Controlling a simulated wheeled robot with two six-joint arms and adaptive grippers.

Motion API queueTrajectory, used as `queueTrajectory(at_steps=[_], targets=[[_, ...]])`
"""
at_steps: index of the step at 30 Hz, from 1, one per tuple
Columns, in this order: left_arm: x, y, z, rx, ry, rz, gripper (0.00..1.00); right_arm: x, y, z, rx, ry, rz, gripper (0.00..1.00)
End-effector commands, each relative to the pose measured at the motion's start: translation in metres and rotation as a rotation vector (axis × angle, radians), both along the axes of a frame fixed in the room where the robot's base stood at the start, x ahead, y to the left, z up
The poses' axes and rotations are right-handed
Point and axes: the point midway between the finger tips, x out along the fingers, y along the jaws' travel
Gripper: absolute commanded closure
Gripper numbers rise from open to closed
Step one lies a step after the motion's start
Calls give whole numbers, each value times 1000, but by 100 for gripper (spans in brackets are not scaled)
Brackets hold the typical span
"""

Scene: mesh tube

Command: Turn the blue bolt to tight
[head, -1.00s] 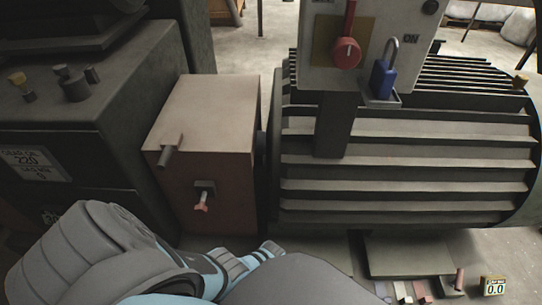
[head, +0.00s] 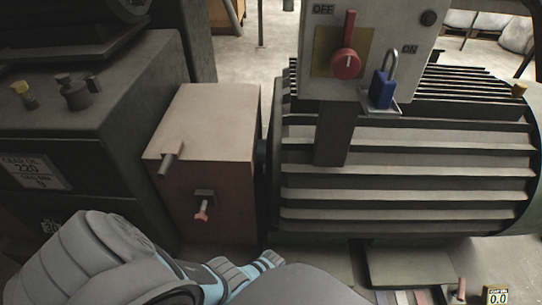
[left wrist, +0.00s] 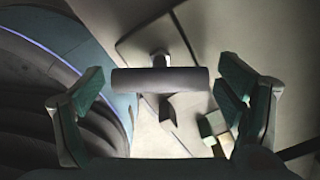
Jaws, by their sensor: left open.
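No bolt that shows as blue can be made out in either view. In the left wrist view my left gripper (left wrist: 163,106) is open, with its two green-tipped fingers wide apart. A dark T-shaped bar (left wrist: 160,81) on a short stem lies across the gap between the fingers, and no finger appears to touch it. I cannot tell its colour well or whether it is the bolt. In the head view my left arm crosses the lower left, and its gripper is hidden. My right gripper is not in view.
A brown box (head: 215,145) with a red-tipped fitting (head: 201,212) stands between a dark gear housing (head: 90,130) and a ribbed motor (head: 420,155). A switch panel (head: 385,25) carries a red lever (head: 346,62) and a blue padlock (head: 382,88). A small gauge (head: 495,296) reads 0.0.

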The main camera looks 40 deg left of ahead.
Motion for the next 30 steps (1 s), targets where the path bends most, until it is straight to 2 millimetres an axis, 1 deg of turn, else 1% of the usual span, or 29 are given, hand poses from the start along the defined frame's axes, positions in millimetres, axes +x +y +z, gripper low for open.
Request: queueTrajectory(at_steps=[7,11,14,18,22,25,27,30], targets=[[1,0,4,-1,-1,1,13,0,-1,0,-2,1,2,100],[1,0,17,-1,-3,1,13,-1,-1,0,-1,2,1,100],[0,0,35,-1,-3,1,13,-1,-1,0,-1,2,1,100],[0,0,70,0,-2,1,13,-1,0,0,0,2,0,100],[0,0,100,0,-2,1,13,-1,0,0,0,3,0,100],[0,0,114,0,0,0,13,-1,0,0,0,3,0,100],[-1,0,119,0,0,0,13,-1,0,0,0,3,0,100],[-1,0,120,1,2,0,13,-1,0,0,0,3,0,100]])
